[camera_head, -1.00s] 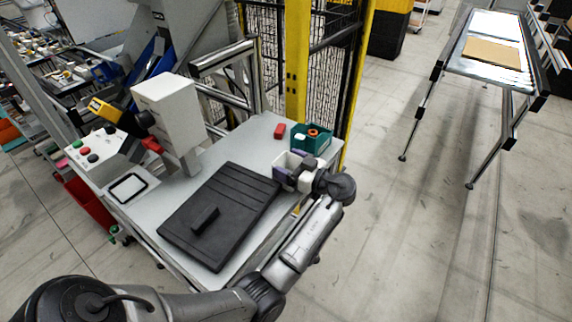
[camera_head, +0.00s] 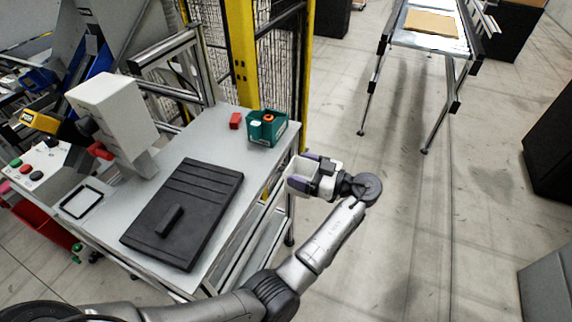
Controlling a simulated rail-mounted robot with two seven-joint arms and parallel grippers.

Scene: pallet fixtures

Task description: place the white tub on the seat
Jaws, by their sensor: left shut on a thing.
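My left gripper (camera_head: 312,172), with purple finger pads, is shut on the white tub (camera_head: 299,180). It holds the tub in the air just off the table's right edge, and the fingers partly hide it. A flat square with a black rim and pale middle (camera_head: 81,201) lies at the table's left; it may be the seat. A dark grooved plate (camera_head: 190,205) with a raised black block (camera_head: 169,221) lies mid-table. I cannot tell for sure which of them the task calls the seat. My right gripper is out of view.
A green bin (camera_head: 267,129) with small items and a red block (camera_head: 235,120) stand at the table's back right. A white machine head (camera_head: 115,112) stands behind the square. A yellow post (camera_head: 237,60) and mesh fence rise behind.

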